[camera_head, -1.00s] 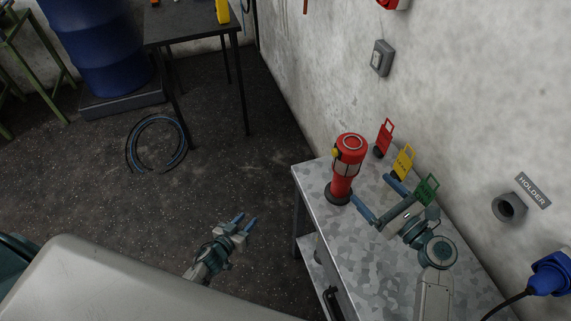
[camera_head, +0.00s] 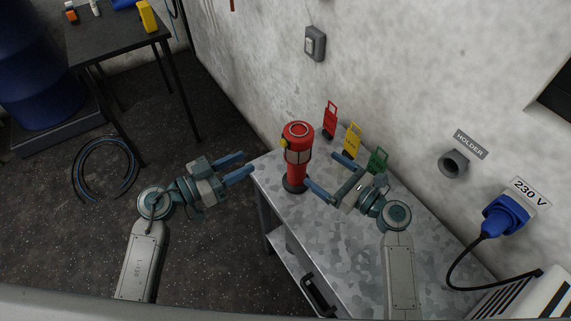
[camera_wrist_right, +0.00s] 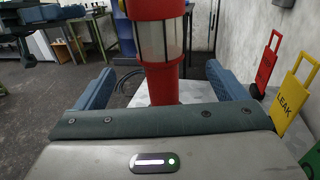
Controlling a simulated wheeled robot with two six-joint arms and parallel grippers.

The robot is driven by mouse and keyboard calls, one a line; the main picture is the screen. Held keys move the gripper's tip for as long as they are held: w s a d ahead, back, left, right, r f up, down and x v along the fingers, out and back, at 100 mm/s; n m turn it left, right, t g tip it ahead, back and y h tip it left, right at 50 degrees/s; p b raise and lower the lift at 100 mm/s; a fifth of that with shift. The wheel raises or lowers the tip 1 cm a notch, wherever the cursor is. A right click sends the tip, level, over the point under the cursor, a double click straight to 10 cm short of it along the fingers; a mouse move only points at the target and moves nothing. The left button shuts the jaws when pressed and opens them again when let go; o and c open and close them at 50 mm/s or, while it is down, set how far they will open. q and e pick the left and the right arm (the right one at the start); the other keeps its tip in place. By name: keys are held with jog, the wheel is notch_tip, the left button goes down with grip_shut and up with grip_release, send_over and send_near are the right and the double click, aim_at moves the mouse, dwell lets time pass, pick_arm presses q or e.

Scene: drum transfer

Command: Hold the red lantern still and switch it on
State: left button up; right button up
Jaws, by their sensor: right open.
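The red lantern (camera_head: 298,171) stands upright on the metal workbench, with a pale window band and a yellow knob (camera_head: 284,143) on its upper left side. My right gripper (camera_head: 322,170) is open just right of the lantern. In the right wrist view the lantern (camera_wrist_right: 162,80) rises between the two spread fingers, with a visible gap on each side; its base is hidden there. My left gripper (camera_head: 249,164) is open and empty, left of the lantern, its fingers pointing toward it across a gap. I cannot tell whether the lantern is lit.
Red (camera_head: 330,120), yellow (camera_head: 352,141) and green (camera_head: 377,161) tags stand along the wall behind the lantern. The workbench (camera_head: 330,240) is clear in front. A wall holder (camera_head: 453,164) and blue plug (camera_head: 505,216) are on the right. A hose coil (camera_head: 105,168) lies on the floor.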

aim_at(299, 153)
pick_arm(q)
jog(key=shift+w, duration=0.1)
pick_arm(e)
jog(key=x, duration=0.9)
jog(key=shift+w+a, duration=0.2)
jog(key=shift+a, duration=0.15)
jog(key=c, duration=1.6)
pick_arm(q)
grip_shut()
pick_arm(e)
jog(key=shift+c, duration=0.2)
